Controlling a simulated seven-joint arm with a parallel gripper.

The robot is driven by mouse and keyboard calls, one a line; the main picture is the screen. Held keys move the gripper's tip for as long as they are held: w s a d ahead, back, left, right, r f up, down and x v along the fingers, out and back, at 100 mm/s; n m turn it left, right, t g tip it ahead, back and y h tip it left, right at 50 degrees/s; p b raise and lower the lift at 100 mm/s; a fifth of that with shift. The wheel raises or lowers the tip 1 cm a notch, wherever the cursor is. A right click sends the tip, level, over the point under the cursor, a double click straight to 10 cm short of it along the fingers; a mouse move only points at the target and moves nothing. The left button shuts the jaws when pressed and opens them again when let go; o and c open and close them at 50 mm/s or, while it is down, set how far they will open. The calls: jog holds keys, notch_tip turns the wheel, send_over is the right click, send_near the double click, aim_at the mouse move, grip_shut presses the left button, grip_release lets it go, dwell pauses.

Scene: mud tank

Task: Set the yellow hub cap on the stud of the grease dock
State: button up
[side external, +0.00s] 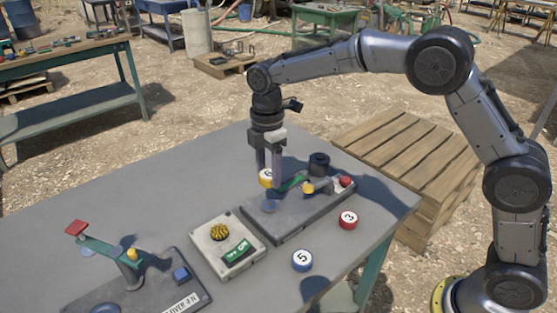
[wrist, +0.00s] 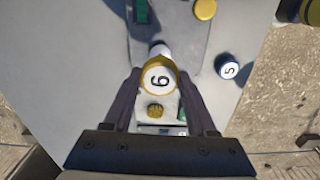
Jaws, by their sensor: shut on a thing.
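The yellow hub cap (wrist: 159,77), marked 6 on its white face, sits between the fingers of my gripper (wrist: 158,84) in the wrist view. My gripper (side external: 267,182) is shut on it in the side view, where the cap (side external: 265,175) is partly hidden by a finger. My gripper points down over the left part of a dark grey base plate (side external: 283,232). The cap appears to be above the plate.
A blue 5 cap (side external: 302,260) and red 3 cap (side external: 347,220) lie in front. A switch box (side external: 228,244) and another lever plate (side external: 150,288) stand left.

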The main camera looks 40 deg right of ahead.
send_over(270, 204)
jog(key=shift+a+f, duration=0.1)
jog(key=shift+f, duration=2.4)
jog(key=shift+f, duration=1.1)
jog(key=o, duration=1.4)
jog(key=shift+o, duration=0.8)
jog(key=shift+r, duration=3.75)
